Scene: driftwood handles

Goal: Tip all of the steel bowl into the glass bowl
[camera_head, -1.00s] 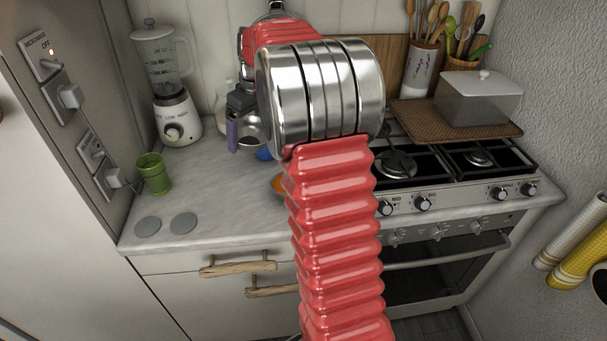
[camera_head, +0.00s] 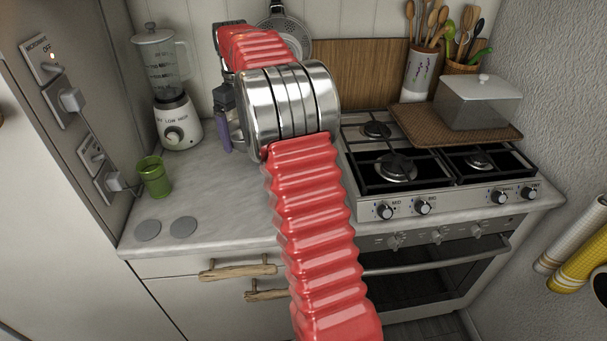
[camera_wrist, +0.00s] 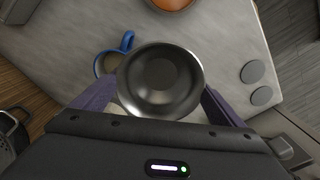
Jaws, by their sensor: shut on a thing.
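The steel bowl (camera_wrist: 162,80) is between the purple fingers of my gripper (camera_wrist: 160,98) in the wrist view, its open top facing the camera. My gripper is shut on it. No contents can be made out clearly inside. In the head view, a purple finger of my gripper (camera_head: 225,135) and a sliver of the steel bowl (camera_head: 237,131) show left of my arm, over the counter near the blender. I cannot make out the glass bowl for certain; my arm hides part of the counter in the head view, and the steel bowl covers what lies below it in the wrist view.
A blue-handled mug (camera_wrist: 110,63) is close beside the steel bowl in the wrist view. An orange-brown bowl (camera_wrist: 173,4) is at the top edge. The blender (camera_head: 175,115) and green cup (camera_head: 153,177) stand left. The stove (camera_head: 400,165) is right. The counter's front left is mostly clear.

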